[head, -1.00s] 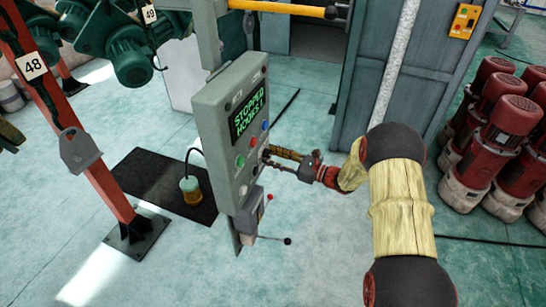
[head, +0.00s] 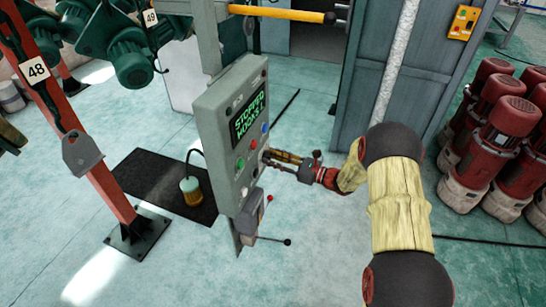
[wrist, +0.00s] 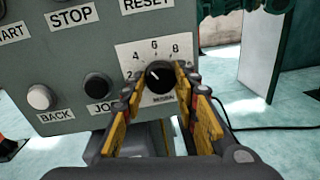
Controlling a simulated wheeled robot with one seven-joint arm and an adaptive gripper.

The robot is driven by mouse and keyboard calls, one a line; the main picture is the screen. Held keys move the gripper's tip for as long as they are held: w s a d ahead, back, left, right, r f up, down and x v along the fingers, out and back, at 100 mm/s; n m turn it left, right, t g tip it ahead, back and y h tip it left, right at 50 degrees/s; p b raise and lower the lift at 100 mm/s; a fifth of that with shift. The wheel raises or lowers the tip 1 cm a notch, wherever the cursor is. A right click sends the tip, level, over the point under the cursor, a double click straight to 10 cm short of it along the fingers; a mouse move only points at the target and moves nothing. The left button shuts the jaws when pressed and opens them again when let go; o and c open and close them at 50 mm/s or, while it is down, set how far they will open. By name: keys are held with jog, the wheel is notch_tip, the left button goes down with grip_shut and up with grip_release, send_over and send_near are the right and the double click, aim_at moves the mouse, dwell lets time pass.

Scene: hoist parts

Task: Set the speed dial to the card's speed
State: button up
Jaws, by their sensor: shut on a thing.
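The speed dial (wrist: 158,75) is a round black knob on a white scale plate with 2, 4, 6 and 8 readable. A pale mark on the knob seems to point up and left, roughly between 4 and 6. My gripper (wrist: 158,83) has its yellow-padded fingers on either side of the knob, shut on it. In the head view, my gripper (head: 284,161) reaches the right side of the grey control box (head: 211,115); the dial is hard to make out there. The screen (head: 247,116) shows green text, "STOPPED" and seemingly "HOOKS 1". I see no speed card.
Beside the dial are a black jog button (wrist: 97,86) and a white back button (wrist: 40,97). Red motors (head: 497,135) stand at right.

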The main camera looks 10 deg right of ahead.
jog(key=m+p, duration=0.4)
jog(key=shift+r, duration=0.2)
jog(key=shift+m+p, duration=0.55)
jog(key=shift+m, duration=0.35)
jog(key=shift+f, duration=0.1)
jog(key=o, duration=1.1)
jog(key=shift+w, duration=0.1)
jog(key=shift+o, duration=0.5)
jog(key=v, duration=1.2)
jog(key=shift+w, duration=0.1)
